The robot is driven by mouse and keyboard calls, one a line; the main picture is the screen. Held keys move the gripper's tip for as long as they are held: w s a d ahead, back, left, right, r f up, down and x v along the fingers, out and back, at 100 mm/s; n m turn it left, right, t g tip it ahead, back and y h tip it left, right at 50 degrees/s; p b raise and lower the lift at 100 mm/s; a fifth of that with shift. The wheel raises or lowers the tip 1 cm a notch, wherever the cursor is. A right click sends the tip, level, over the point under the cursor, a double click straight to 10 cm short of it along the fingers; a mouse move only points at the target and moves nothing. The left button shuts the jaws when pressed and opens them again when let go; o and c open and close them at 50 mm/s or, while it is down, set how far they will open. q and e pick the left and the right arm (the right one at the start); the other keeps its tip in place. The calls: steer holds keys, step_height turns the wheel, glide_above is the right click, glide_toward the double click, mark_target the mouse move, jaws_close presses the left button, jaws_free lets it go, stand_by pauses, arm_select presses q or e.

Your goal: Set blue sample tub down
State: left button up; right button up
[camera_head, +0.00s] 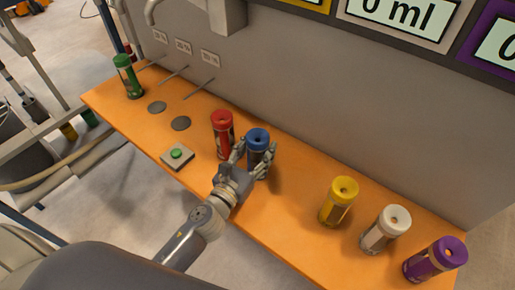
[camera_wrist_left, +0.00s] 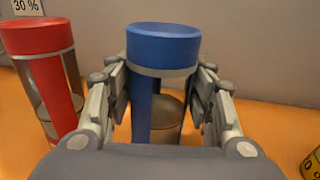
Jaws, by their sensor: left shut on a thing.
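The blue sample tub (camera_head: 258,139) is upright at the orange bench, just right of the red tub (camera_head: 222,133). My left gripper (camera_head: 253,164) is shut on it, one finger on each side. In the left wrist view, the blue tub (camera_wrist_left: 163,60) stands between the fingers (camera_wrist_left: 160,100), its blue cap above them. The tub's base is partly hidden by the gripper, and I cannot tell whether it touches the bench. My right gripper is not in view.
On the orange bench (camera_head: 295,200), yellow (camera_head: 338,202), white (camera_head: 384,230) and purple (camera_head: 435,259) tubs stand to the right. A green tub (camera_head: 128,76), grey discs (camera_head: 181,123) and a green-button box (camera_head: 177,156) are left. The bench is clear between the blue and yellow tubs.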

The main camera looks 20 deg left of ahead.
arm_select(q)
steer(key=o, duration=1.3)
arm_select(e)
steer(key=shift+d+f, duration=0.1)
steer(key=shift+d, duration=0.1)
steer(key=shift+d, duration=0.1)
arm_select(q)
steer(key=shift+r, duration=0.1)
steer(key=s+b, duration=0.1)
steer(key=s, duration=0.3)
steer(key=s+a+b, duration=0.1)
steer(key=s+b, duration=0.1)
steer(key=s, duration=0.2)
steer(key=s+a+b, duration=0.1)
steer(key=s+b, duration=0.1)
steer(key=s, duration=0.2)
steer(key=shift+a, duration=0.2)
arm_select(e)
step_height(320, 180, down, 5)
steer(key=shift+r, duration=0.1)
